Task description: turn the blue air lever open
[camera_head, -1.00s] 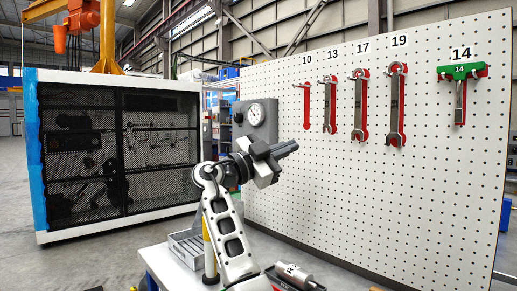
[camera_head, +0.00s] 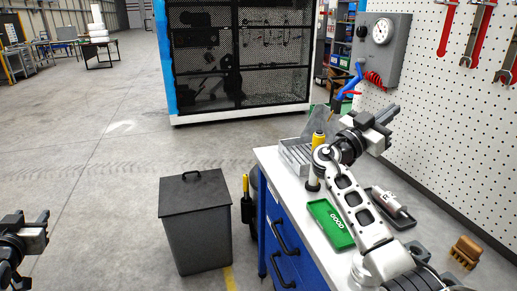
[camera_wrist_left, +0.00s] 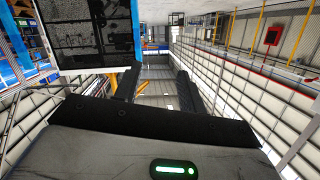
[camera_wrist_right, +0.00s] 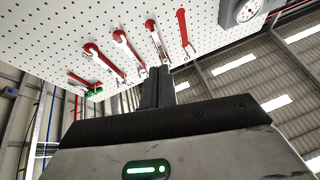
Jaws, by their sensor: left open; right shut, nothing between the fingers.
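A grey panel (camera_head: 384,50) with a round gauge (camera_head: 382,32) is on the pegboard's left end in the head view. A blue part (camera_head: 351,80) with red on it is at the panel's lower left, beside a red coiled hose (camera_head: 375,79). I cannot tell whether this blue part is the air lever. My right gripper (camera_head: 388,120) is shut and empty, below the panel and apart from it. It also shows in the right wrist view (camera_wrist_right: 158,88), pointing along the pegboard. My left gripper (camera_head: 38,222) is open and empty at the far left, also in the left wrist view (camera_wrist_left: 156,88).
A workbench (camera_head: 262,158) under my right arm holds a green tray (camera_head: 322,214), a clear bin (camera_head: 297,152) and a cylindrical tool (camera_head: 390,203). A grey lidded bin (camera_head: 197,225) stands left of it. A mesh cabinet (camera_head: 170,70) is behind.

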